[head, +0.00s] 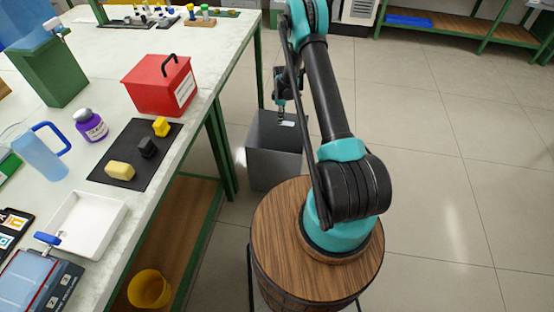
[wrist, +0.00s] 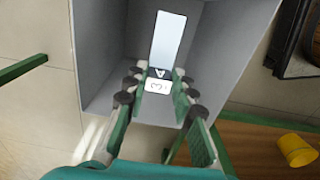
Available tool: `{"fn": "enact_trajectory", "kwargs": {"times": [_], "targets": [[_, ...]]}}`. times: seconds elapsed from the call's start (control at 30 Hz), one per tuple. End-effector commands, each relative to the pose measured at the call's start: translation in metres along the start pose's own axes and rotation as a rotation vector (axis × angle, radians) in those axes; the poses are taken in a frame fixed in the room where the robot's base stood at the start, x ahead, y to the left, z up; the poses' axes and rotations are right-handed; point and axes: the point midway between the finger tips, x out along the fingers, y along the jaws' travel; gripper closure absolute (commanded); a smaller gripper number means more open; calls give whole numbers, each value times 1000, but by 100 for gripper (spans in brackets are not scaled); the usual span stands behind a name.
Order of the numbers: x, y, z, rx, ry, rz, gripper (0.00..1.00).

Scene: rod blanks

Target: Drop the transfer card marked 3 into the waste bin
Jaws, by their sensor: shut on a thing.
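My gripper (wrist: 158,92) is shut on the transfer card (wrist: 167,40), a long pale card with a dark band and a white end. A small mark on the white end looks like a 3 turned on its side. The grey waste bin (wrist: 105,50) is open-topped, and the card and fingertips are over its opening in the wrist view. In the head view the bin (head: 274,165) stands on the floor right of the bench, with my gripper (head: 281,112) at its mouth and a small pale part of the card (head: 288,124) showing. The exact height of the card over the bin floor is unclear.
The bench (head: 160,215) on the left holds a red box (head: 160,85), a black mat (head: 108,165) with several small blocks, a purple-labelled jar (head: 91,125) and a white tray (head: 85,222). A yellow bucket (head: 149,289) sits on the lower shelf. Floor to the right is clear.

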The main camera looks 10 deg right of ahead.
Motion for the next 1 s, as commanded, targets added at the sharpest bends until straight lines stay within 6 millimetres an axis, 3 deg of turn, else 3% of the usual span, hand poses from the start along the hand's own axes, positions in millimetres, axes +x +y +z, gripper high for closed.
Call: {"fn": "enact_trajectory", "kwargs": {"times": [0.23, 0.27, 0.43, 0.77, 1.0], "targets": [[1, 0, 0, 0, 0, 0, 94], [1, 0, 0, 0, 0, 0, 71], [0, 0, 0, 0, 0, 0, 51], [-2, 0, 0, 0, 0, 0, 51], [-31, 0, 0, 0, 0, 0, 51]]}}
